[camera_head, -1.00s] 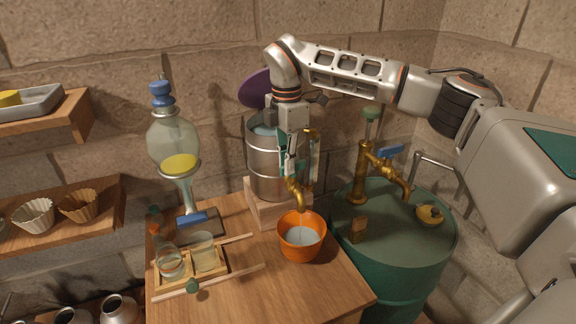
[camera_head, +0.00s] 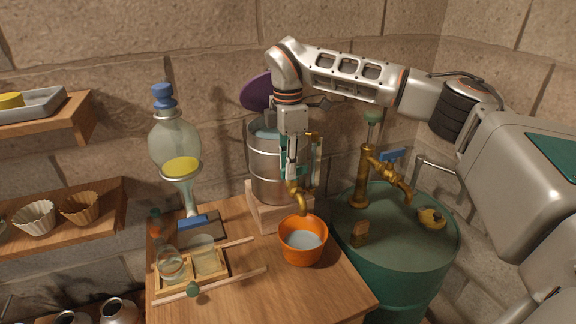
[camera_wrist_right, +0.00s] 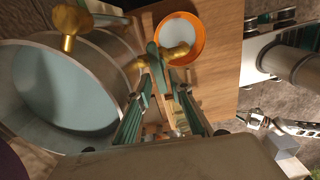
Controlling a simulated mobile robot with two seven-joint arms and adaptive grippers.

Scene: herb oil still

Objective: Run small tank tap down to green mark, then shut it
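The small steel tank (camera_head: 262,180) stands on a wooden block, with pale liquid in its open top, which also shows in the right wrist view (camera_wrist_right: 65,90). Its brass tap (camera_head: 296,194) points down over an orange bucket (camera_head: 302,252) holding pale liquid. I cannot make out a stream. My right gripper (camera_wrist_right: 162,82) points down at the tap. Its fingers stand apart on either side of the green tap lever (camera_wrist_right: 157,62), with gaps showing. A clear upright tube with brass fittings (camera_head: 316,150) is beside the tank, partly hidden. I cannot make out the green mark. My left gripper is not in view.
A green drum (camera_head: 395,265) with its own brass tap (camera_head: 385,170) stands to the right. A glass vessel with yellow liquid (camera_head: 175,145) and a wooden rack with glass jars (camera_head: 190,277) are to the left. The table front (camera_head: 285,295) is clear.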

